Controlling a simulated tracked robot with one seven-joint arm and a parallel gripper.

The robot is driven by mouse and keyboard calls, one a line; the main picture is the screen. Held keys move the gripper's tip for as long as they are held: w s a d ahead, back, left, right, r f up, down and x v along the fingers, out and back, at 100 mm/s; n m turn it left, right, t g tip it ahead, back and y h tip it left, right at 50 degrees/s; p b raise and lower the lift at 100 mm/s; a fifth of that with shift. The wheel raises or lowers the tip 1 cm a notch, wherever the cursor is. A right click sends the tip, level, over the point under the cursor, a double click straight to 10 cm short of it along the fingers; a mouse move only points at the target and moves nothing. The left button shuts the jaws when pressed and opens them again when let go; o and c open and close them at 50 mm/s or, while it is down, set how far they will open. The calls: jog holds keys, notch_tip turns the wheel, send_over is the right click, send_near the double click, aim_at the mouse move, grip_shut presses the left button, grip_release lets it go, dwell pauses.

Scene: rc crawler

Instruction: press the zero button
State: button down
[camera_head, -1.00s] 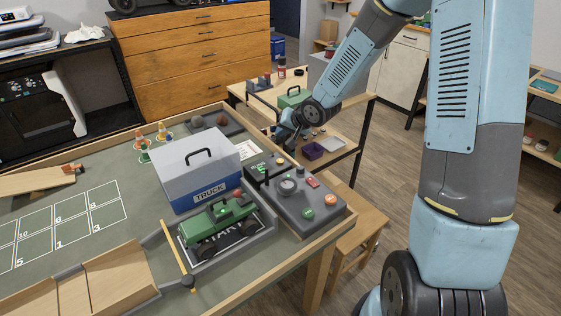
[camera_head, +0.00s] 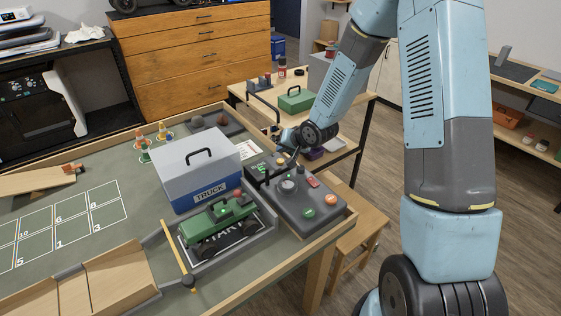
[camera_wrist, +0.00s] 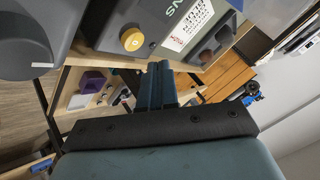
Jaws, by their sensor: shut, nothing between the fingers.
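A round yellow button (camera_wrist: 132,39) sits on a dark green panel (camera_wrist: 160,22) in the wrist view. Its mark is too small to read, so I cannot be sure that it is the zero button. My gripper (camera_wrist: 158,66) is shut and empty, with its fingertips below and right of the yellow button in that view and apparently apart from it. In the head view my gripper (camera_head: 287,147) is over the far right edge of the play table, by the panel. Its fingertips are partly hidden there.
A grey control box (camera_head: 330,214) with a dial, a red switch, a green button (camera_head: 308,213) and an orange button (camera_head: 331,199) stands in front of the panel. A truck box (camera_head: 195,175) and a green toy truck (camera_head: 220,218) are left of it. A wooden stool (camera_head: 343,235) stands alongside.

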aim_at(283, 161)
jog(key=shift+f, duration=0.95)
jog(key=shift+f, duration=0.1)
dwell(1.4)
jog(key=shift+f, duration=0.25)
jog(key=shift+f, duration=0.35)
dwell(0.8)
jog(key=shift+r, duration=0.8)
jog(key=shift+r, duration=2.5)
